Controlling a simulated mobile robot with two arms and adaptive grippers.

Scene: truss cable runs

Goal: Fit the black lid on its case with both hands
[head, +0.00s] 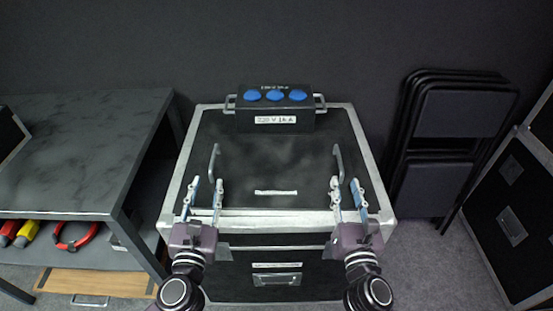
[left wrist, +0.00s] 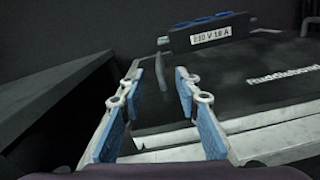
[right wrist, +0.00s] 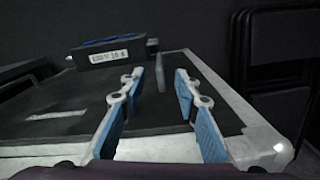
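The black lid (head: 275,165), with a pale label and two grey upright handles, lies on top of the silver-edged case (head: 232,270). I cannot tell whether it is fully seated. My left gripper (head: 207,183) is open at the lid's front left, just short of the left handle (head: 214,160). That handle shows ahead between the fingers in the left wrist view (left wrist: 160,76). My right gripper (head: 346,184) is open at the front right, just short of the right handle (head: 338,160), which shows ahead between the fingers in the right wrist view (right wrist: 152,76). Both grippers are empty.
A black box with three blue round caps (head: 275,108) stands at the lid's back edge. A dark table (head: 85,150) is close on the left, with coloured tools on its lower shelf. Folded chairs (head: 440,150) and another case (head: 510,210) stand on the right.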

